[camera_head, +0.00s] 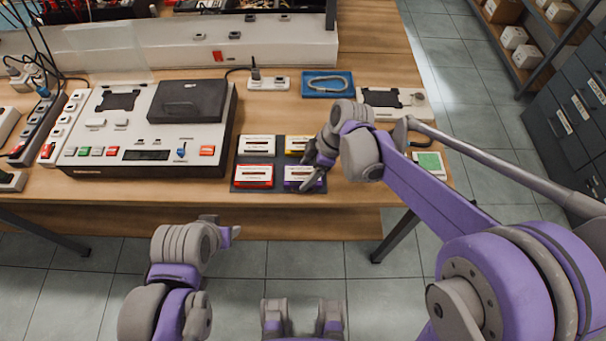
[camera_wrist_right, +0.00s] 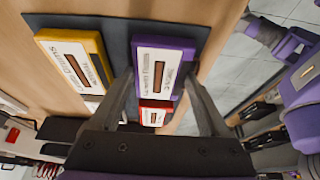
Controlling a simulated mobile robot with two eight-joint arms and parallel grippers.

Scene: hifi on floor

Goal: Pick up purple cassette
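The purple cassette (camera_head: 300,176) lies on a dark mat (camera_head: 276,188) near the table's front edge, at the front right of several cassettes. It has a white label and also shows in the right wrist view (camera_wrist_right: 164,68). My right gripper (camera_head: 316,174) is low over it and hides part of its right side in the head view. In the wrist view its fingers (camera_wrist_right: 160,82) are apart, one on each side of the purple cassette; I cannot tell whether they touch it. My left gripper (camera_head: 231,232) is in front of the table, its opening unclear.
A yellow cassette (camera_wrist_right: 74,62) and a red cassette (camera_head: 254,176) lie close by on the mat. A cassette deck (camera_head: 150,135) stands left. A blue tray (camera_head: 327,84) and a green-topped box (camera_head: 430,164) are behind and right. Drawers (camera_head: 570,125) stand right across the floor.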

